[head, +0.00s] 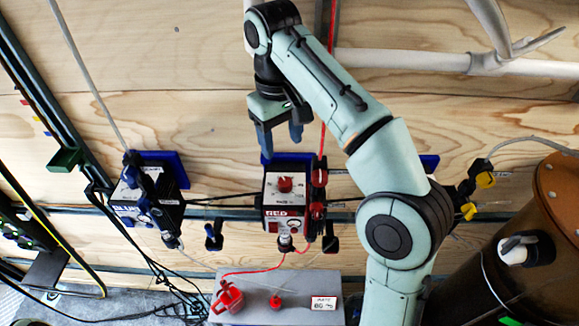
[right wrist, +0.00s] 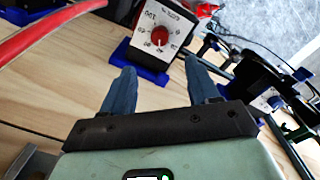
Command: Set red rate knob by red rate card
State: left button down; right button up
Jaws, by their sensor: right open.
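The red pump box (head: 272,217), labelled RED, is mounted on the wooden wall at the middle of the head view. Its red rate knob (head: 285,184) sits on a white numbered dial; the knob also shows in the right wrist view (right wrist: 160,35), beyond my fingers. The knob's exact setting is too small to tell. The rate card (head: 324,304), white with a red band, is on the grey box below; its number looks like 60 but is not sharp. My right gripper (head: 281,142) is open and empty, above the red box and apart from the knob. My left gripper is not in view.
A blue-labelled box (head: 145,195) with cables is at the left. A grey box (head: 255,300) below carries a red jug (head: 227,298) and a red-capped item. Red tubing runs by the red box. A brown barrel (head: 540,235) stands at the right, and white pipes cross the upper wall.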

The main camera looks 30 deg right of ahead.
aim_at(284, 181)
jog(key=f+b, duration=0.1)
jog(key=f, duration=0.2)
jog(key=f+b, duration=0.1)
jog(key=f, duration=0.6)
jog(key=shift+s+d+f+b, duration=0.25)
jog(key=shift+f+b, duration=0.15)
jog(key=shift+w+f, duration=0.35)
jog(key=shift+f, duration=0.25)
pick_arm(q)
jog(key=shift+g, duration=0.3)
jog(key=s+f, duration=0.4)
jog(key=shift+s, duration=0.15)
pick_arm(e)
jog(key=shift+s, duration=0.1)
jog(key=shift+r, duration=0.1)
jog(key=c, duration=1)
